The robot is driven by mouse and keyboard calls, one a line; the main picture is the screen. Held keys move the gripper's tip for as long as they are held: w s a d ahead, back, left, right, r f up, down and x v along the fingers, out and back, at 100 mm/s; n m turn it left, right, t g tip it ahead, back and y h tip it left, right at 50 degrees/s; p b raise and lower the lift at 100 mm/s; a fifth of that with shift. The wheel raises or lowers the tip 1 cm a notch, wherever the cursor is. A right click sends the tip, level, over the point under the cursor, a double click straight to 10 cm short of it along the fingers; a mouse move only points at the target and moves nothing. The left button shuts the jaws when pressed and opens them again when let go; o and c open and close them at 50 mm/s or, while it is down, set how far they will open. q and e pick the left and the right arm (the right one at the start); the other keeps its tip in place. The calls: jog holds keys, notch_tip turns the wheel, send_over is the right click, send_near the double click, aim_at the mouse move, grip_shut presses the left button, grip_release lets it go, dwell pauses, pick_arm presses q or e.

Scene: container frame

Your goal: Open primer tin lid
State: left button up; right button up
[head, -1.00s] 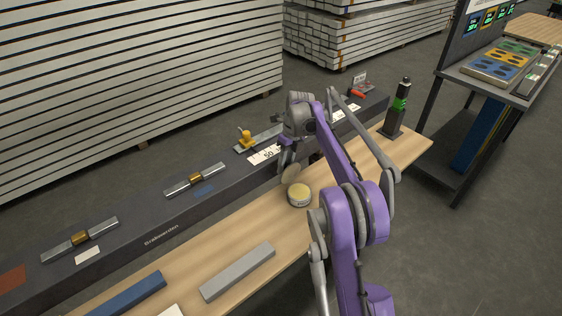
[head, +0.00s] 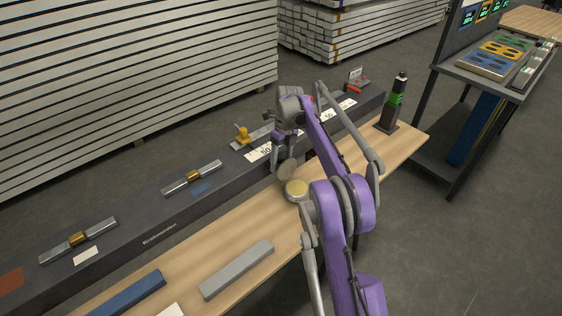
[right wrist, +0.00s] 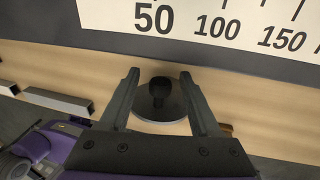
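The primer tin (head: 297,191) is a small round can with a pale yellow top, standing on the wooden bench. Its round grey-brown lid (head: 287,170) stands tilted up at the tin's far-left side. In the right wrist view the lid (right wrist: 158,116) shows as a disc with a dark knob (right wrist: 160,92). My right gripper (head: 281,150) is just above the lid. In the right wrist view its fingers (right wrist: 160,78) are apart, one on each side of the knob, with gaps visible. My left gripper is not in view.
A dark rail (head: 150,235) with several fittings and white scale labels runs along the bench's far side. A grey bar (head: 237,268) and a blue bar (head: 130,295) lie nearer. A black-green bottle-like tool (head: 392,103) stands at the right end. Bare wood surrounds the tin.

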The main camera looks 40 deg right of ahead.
jog(key=shift+r, duration=0.1)
jog(key=p+v, duration=0.2)
jog(key=v, duration=0.8)
jog(key=shift+r, duration=0.35)
